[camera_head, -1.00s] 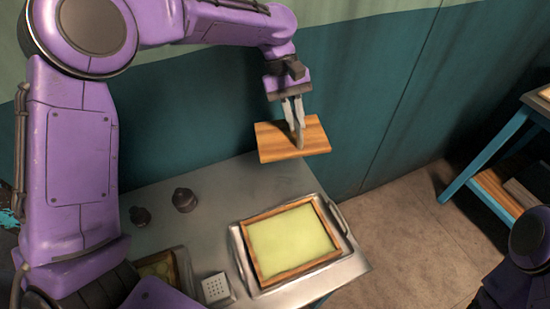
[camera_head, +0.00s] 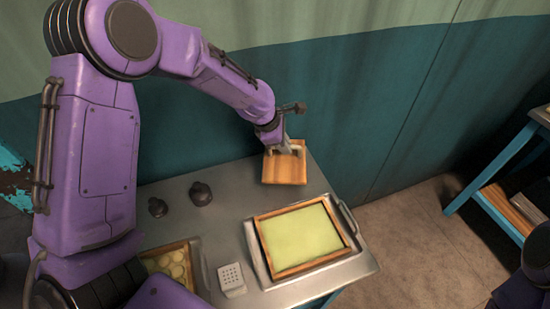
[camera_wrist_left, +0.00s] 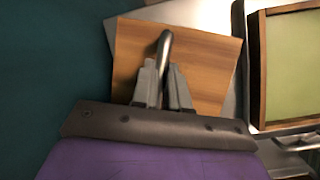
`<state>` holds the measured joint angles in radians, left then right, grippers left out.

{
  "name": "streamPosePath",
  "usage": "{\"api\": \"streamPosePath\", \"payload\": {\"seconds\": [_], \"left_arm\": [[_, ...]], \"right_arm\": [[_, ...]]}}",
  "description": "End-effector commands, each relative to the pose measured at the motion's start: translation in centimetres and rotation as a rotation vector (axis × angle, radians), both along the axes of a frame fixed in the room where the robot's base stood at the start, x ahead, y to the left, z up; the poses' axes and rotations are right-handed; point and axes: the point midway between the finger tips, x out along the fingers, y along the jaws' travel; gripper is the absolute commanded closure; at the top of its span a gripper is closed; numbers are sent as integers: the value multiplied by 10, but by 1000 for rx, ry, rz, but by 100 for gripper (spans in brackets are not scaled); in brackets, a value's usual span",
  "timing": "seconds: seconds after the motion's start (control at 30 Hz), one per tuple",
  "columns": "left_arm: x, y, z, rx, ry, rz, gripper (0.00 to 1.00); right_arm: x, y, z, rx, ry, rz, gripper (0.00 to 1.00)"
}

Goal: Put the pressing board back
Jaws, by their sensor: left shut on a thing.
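The pressing board (camera_head: 284,172) is a flat wooden board with a metal handle. My left gripper (camera_head: 286,150) is shut on the handle and holds the board at the back right part of the metal table, behind the tray. I cannot tell whether the board touches the table top. In the left wrist view the board (camera_wrist_left: 205,62) fills the middle, and the curved metal handle (camera_wrist_left: 165,45) stands between the fingers of the gripper (camera_wrist_left: 163,72). The right gripper does not show; only part of my right arm is at the lower right edge.
A metal tray (camera_head: 353,222) holds a wooden frame (camera_head: 262,238) with a pale yellow-green slab (camera_head: 303,236). Two dark weights (camera_head: 201,194) (camera_head: 157,208), a perforated white block (camera_head: 232,279) and a box of round pieces (camera_head: 170,264) stand left. The wall is close behind.

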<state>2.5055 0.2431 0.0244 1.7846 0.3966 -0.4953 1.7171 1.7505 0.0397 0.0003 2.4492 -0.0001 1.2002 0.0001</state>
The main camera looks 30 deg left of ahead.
Motion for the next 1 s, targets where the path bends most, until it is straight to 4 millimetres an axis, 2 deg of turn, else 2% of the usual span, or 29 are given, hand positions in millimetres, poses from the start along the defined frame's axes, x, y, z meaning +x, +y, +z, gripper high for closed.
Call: {"api": "streamPosePath", "payload": {"seconds": [0.27, 0.43, 0.8, 0.83, 0.9, 1.0], "left_arm": [[-11, 27, -36, -3, 2, 3, 100], [-11, 26, -62, -1, 2, 0, 100], [-10, 26, -68, 0, 0, 0, 100], [-11, 26, -69, 0, 1, 0, 83], [-11, 26, -69, 0, 1, 0, 60], [-11, 26, -69, 0, 0, 0, 60]], "right_arm": [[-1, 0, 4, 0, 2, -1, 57], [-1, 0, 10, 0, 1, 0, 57], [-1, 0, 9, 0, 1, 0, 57], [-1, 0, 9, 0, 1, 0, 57], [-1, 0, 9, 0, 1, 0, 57], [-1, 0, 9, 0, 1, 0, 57]]}}
